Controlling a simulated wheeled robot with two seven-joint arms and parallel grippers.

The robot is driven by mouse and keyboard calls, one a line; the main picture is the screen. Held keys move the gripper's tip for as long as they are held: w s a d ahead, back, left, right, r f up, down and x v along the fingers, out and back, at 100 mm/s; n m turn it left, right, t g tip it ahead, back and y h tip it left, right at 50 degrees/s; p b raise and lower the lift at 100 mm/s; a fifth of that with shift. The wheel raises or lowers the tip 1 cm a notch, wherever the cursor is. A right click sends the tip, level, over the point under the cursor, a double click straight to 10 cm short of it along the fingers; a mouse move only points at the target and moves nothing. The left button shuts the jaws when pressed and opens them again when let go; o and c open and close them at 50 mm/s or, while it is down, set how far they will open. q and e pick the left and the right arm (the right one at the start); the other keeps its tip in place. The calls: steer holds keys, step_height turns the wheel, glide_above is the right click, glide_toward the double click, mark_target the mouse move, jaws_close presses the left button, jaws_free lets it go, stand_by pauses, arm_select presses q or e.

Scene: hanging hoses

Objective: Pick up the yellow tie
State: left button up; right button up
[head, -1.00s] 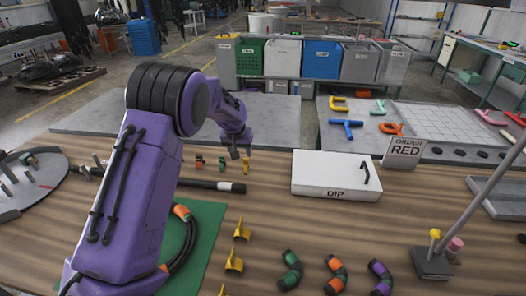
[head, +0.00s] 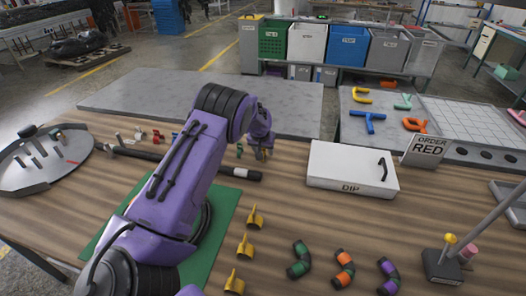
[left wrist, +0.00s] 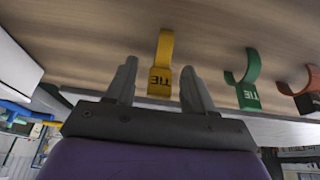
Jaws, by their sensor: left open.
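The yellow tie (left wrist: 161,64) is a curved strip with a dark-lettered "TIE" tab. In the left wrist view it lies just past my left gripper (left wrist: 159,82), lined up with the gap between the fingers. The fingers are apart with nothing between them. In the head view my left gripper (head: 263,150) is over the table's far part, left of the white DIP box, and largely covers the yellow tie. A green tie (left wrist: 247,82) and an orange tie (left wrist: 305,95) lie to the right in the left wrist view. My right gripper is not in view.
The white DIP box (head: 352,168) stands right of the gripper. A black hose (head: 228,171) lies nearby, partly behind my arm. Yellow clips (head: 254,217) and several short hose pieces (head: 344,262) lie nearer.

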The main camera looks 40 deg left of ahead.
arm_select(q)
jaws_close()
steer(key=shift+w+r, duration=0.1)
steer(key=shift+r, duration=0.2)
step_height(320, 180, up, 3)
steer(key=shift+f+b, duration=0.1)
steer(key=shift+b, duration=0.2)
steer(key=s+d+r+b, duration=0.2)
steer(key=s+d+r, duration=0.5)
steer(key=s, duration=0.5)
step_height(320, 180, up, 3)
steer(key=shift+s+f+b, duration=0.15)
steer(key=shift+s+b, duration=0.05)
steer(key=shift+b, duration=0.15)
steer(key=c, duration=0.7)
jaws_free()
jaws_close()
